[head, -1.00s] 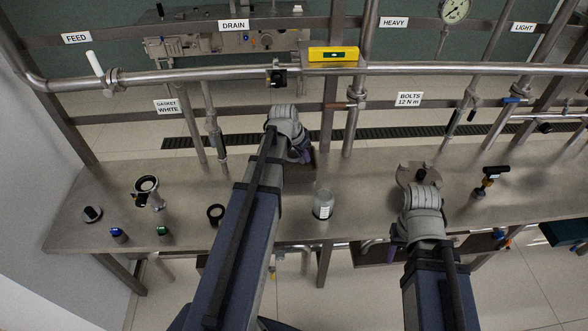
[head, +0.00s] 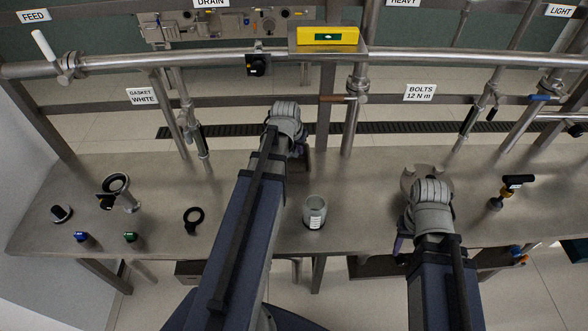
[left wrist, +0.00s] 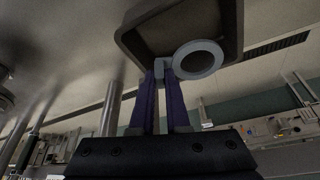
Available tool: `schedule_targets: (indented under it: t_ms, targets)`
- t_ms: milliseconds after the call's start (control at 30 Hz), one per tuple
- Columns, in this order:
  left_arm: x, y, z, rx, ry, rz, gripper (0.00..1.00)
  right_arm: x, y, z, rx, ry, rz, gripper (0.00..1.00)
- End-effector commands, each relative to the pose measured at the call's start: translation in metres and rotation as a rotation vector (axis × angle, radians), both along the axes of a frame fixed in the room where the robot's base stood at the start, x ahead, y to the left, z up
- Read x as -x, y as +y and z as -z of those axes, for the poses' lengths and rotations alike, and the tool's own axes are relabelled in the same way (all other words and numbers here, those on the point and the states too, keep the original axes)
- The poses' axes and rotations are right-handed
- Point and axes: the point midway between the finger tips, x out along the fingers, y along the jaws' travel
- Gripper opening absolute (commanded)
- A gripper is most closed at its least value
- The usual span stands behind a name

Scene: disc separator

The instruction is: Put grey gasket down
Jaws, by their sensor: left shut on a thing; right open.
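The grey gasket (left wrist: 180,62), a flat ring with a small tab, shows in the left wrist view. My left gripper (left wrist: 161,82) is shut on its tab with purple fingers. A shallow dark tray (left wrist: 226,52) with a raised rim lies right by the ring; I cannot tell whether they touch. In the head view my left gripper (head: 297,146) is over the back middle of the steel bench (head: 250,170); its own wrist hides the gasket and most of the tray there. My right gripper (head: 400,243) is at the bench's front right, mostly hidden behind its wrist, and open.
A black ring (head: 194,215), a clear jar with a white label (head: 314,212), and a pipe fitting (head: 118,190) stand left and centre. Blue (head: 81,237) and green (head: 130,237) small parts lie front left. Pipes run behind the bench.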

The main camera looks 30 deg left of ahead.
Motion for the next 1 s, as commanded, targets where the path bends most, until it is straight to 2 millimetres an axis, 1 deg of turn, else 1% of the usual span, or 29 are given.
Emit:
schedule_targets:
  t_ms: [33, 200, 300, 567, 667, 867, 933, 1000]
  targets:
    - [0.0, 0.0, 0.014, 0.0, 0.0, 0.0, 0.0, 0.0, 0.0, 0.014, 0.0, 0.0, 0.0, 0.5]
    - [0.0, 0.0, 0.041, 0.001, 0.0, 0.001, 0.0, 0.0, 0.0, 0.041, 0.0, 0.0, 0.0, 0.5]
    - [0.0, 0.0, 0.052, 0.001, 0.0, 0.001, 0.0, 0.0, 0.0, 0.052, 0.0, 0.0, 0.0, 0.5]
    - [0.0, 0.0, 0.054, 0.001, 0.0, 0.001, 0.0, 0.0, 0.0, 0.054, 0.0, 0.0, 0.0, 0.5]
    - [0.0, 0.0, 0.064, 0.001, 0.0, 0.001, 0.0, 0.0, 0.0, 0.064, 0.0, 0.0, 0.0, 0.5]
    - [0.0, 0.0, 0.088, 0.001, 0.0, 0.001, 0.0, 0.0, 0.0, 0.088, 0.0, 0.0, 0.0, 0.5]
    - [0.0, 0.0, 0.091, 0.001, 0.0, 0.001, 0.0, 0.0, 0.0, 0.091, 0.0, 0.0, 0.0, 0.5]
    - [0.0, 0.0, 0.09, 0.001, 0.0, 0.001, 0.0, 0.0, 0.0, 0.09, 0.0, 0.0, 0.0, 0.5]
